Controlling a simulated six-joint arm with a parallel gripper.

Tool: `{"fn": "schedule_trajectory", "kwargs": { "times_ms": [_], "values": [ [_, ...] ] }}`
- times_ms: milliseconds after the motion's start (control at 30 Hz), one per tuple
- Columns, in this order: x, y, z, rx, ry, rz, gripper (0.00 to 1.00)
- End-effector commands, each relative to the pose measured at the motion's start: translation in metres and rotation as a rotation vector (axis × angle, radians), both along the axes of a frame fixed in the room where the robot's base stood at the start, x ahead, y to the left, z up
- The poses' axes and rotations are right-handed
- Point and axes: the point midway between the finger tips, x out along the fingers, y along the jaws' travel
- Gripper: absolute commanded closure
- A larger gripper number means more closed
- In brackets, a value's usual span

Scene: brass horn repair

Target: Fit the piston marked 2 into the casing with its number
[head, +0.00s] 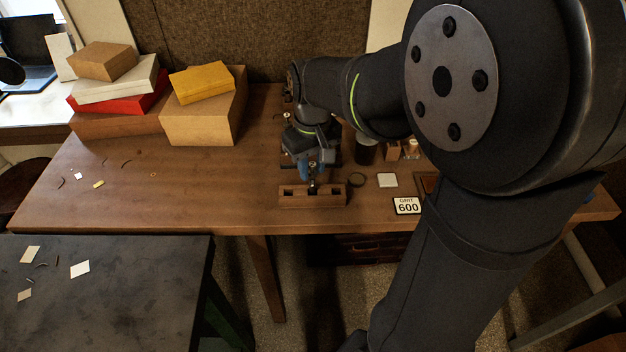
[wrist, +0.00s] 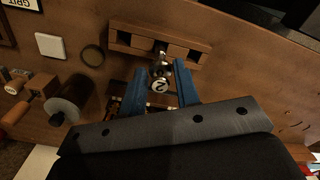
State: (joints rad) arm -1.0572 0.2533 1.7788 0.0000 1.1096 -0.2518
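In the head view the rack (head: 300,201) is near the table's front edge. My gripper (wrist: 163,66) is directly over the rack, its blue fingers on either side of the piston. The fingers look open, with a narrow gap to the piston. In the head view my gripper (head: 313,180) hides most of the piston. The rack's outer slots look empty. The casings are mostly hidden behind my gripper; their numbers cannot be read.
Right of the rack lie a dark ring (head: 357,180), a white square (head: 388,180) and a grit 600 card (head: 407,206). A dark cylinder (head: 366,152) stands behind them. Boxes (head: 205,110) are stacked at the back left. The table left of the rack is mostly clear.

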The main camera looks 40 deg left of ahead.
Motion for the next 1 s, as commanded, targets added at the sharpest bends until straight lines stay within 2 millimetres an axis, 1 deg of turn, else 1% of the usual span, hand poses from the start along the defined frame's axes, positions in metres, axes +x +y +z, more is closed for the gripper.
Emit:
{"fn": "schedule_trajectory", "kwargs": {
  "times_ms": [33,100,133,333,1000],
  "values": [
    [0.0,0.0,0.0,0.0,0.0,0.0,0.82],
    [0.0,0.0,0.0,0.0,0.0,0.0,0.96],
    [0.0,0.0,0.0,0.0,0.0,0.0,1.0],
    [0.0,0.0,0.004,0.002,-0.001,0.0,1.0],
    [0.0,0.0,0.045,0.002,-0.001,0.0,1.0]
  ]
}}
